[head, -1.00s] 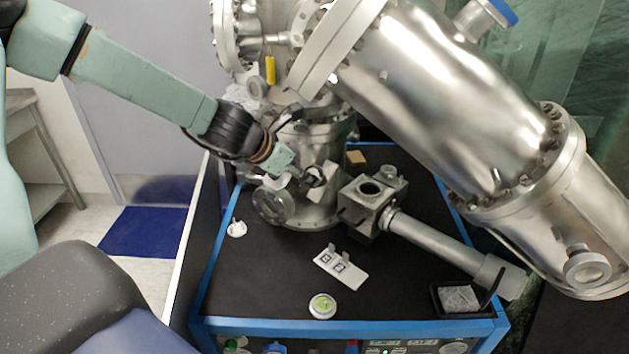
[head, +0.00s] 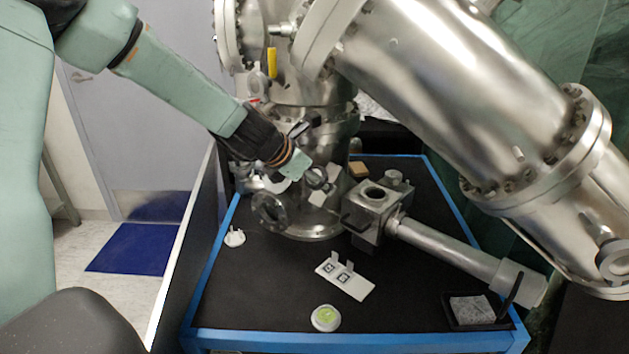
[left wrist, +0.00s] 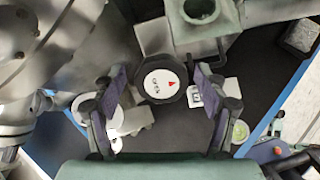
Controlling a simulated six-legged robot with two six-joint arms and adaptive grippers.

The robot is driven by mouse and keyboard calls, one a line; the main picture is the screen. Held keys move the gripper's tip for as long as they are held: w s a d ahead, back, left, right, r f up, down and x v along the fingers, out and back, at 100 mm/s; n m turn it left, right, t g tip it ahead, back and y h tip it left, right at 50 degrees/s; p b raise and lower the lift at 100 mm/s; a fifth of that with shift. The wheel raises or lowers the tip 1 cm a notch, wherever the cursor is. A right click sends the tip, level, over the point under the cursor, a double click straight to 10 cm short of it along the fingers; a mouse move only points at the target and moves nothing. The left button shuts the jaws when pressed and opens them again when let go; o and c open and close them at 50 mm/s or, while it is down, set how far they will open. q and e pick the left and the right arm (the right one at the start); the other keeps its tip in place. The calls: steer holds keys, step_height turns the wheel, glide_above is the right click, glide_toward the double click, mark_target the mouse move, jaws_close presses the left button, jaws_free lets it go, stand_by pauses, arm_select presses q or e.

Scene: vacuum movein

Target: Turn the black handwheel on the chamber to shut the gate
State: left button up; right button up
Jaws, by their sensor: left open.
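The black handwheel (left wrist: 161,84) shows in the left wrist view as a dark rim around a white face with a red mark and small print. My left gripper (left wrist: 160,76) is open, with one finger on each side of the wheel. Gaps seem to show between fingers and rim, but I cannot tell whether they touch. In the head view my left gripper (head: 312,180) is at the front of the steel chamber (head: 318,135), and the wheel is largely hidden there. The gate itself cannot be made out. My right gripper is out of view.
A metal block (head: 378,212) with a long tube stands right of the gripper. A white marker plate (head: 345,278), a round green-topped tin (head: 325,318) and a small white part (head: 234,237) lie on the black blue-edged bench top (head: 270,300). A large steel cylinder (head: 450,80) overhangs the right.

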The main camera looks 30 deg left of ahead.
arm_select(q)
steer(key=shift+d, duration=0.1)
steer(key=shift+w+d, duration=0.1)
steer(key=shift+c, duration=1.1)
steer(key=c, duration=0.9)
steer(key=shift+c, duration=0.2)
steer(key=shift+r+m, duration=0.1)
steer(key=shift+m, duration=0.2)
